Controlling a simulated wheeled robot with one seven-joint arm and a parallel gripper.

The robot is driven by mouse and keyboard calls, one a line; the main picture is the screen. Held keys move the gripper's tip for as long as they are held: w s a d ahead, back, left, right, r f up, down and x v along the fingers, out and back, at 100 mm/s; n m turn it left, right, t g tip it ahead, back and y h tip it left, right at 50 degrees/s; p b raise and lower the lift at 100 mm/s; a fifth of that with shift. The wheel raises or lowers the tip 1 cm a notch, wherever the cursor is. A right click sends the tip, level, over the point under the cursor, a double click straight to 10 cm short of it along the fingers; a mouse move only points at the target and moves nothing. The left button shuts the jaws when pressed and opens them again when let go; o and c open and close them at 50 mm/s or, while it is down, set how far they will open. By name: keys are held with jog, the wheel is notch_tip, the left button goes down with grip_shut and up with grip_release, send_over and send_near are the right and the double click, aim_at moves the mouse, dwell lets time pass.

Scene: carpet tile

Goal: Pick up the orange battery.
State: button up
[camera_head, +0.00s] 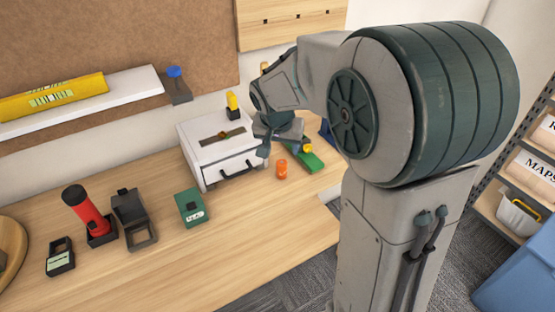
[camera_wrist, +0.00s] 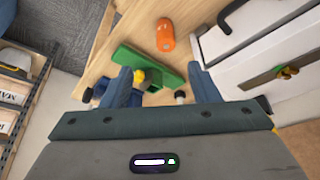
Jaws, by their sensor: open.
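The orange battery (camera_head: 282,168) stands on the wooden bench, just right of the white drawer box. It also shows in the wrist view (camera_wrist: 165,36), near the top, beyond my fingertips. My gripper (camera_head: 278,144) is above the bench near the front of the white box, up and to the left of the battery in the head view. In the wrist view my gripper (camera_wrist: 163,75) has its two fingers spread wide, with nothing held between them. The battery is apart from both fingers.
A green object (camera_head: 304,155) with a yellow part lies close behind the battery. The white drawer box (camera_head: 205,150) with a black handle stands beside it. A green meter (camera_head: 191,206), a red flashlight (camera_head: 82,210) and black holders stand left. The bench front is clear.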

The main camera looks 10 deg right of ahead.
aim_at(282, 163)
jog(key=x, duration=0.6)
jog(key=w+x, duration=0.1)
jog(key=x, duration=0.2)
jog(key=shift+w+a+p, duration=0.1)
jog(key=shift+a+p, duration=0.1)
jog(key=shift+p, duration=0.15)
jog(key=shift+p+x, duration=0.55)
jog(key=shift+x, duration=2.1)
jog(key=shift+a, duration=0.1)
jog(key=c, duration=1.1)
